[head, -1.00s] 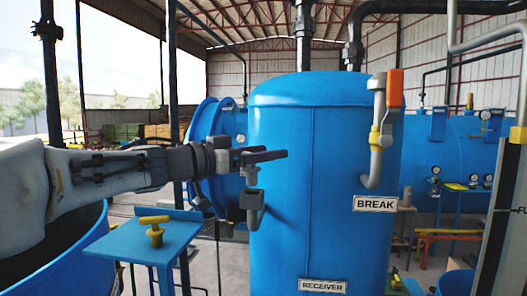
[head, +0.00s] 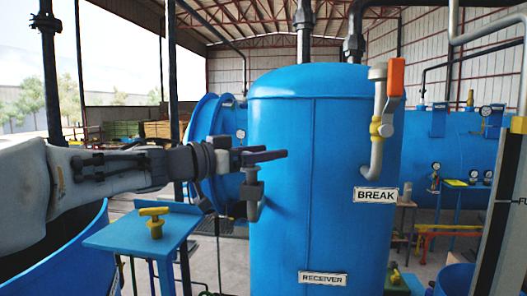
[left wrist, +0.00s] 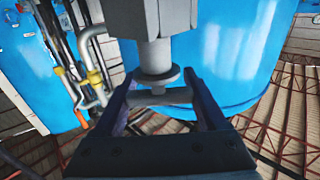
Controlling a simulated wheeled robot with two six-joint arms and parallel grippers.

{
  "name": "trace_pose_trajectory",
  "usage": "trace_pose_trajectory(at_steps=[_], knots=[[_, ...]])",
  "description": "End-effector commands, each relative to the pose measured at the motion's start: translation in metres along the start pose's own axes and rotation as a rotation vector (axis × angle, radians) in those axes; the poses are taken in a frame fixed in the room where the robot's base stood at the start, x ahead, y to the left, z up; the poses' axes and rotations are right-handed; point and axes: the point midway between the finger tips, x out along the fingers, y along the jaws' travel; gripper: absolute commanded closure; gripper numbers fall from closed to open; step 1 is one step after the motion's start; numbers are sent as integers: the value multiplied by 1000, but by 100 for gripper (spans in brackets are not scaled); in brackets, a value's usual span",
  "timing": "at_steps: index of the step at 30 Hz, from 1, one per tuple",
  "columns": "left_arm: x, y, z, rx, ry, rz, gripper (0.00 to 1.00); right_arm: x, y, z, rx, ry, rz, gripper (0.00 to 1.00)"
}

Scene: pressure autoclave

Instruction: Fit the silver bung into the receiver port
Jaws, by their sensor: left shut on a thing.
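The receiver is the tall blue tank (head: 310,190) in the middle of the head view, labelled RECEIVER. The bung's round flange stands off the collar, with a short grey neck between. How deep the bung sits is hidden. My right gripper is not in view.
A blue stand (head: 110,238) at the lower left bears a yellow T-handled piece (head: 155,222). Blue vessels stand behind.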

Motion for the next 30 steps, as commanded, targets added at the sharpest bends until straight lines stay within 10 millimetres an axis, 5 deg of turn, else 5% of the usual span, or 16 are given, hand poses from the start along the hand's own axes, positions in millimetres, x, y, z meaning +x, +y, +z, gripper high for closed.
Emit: trace_pose_trajectory(at_steps=[28,29,30], knots=[[0,0,24,0,1,0,84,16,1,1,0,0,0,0],[0,0,24,0,1,0,22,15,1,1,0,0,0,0],[0,0,23,0,1,0,7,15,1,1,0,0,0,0]])
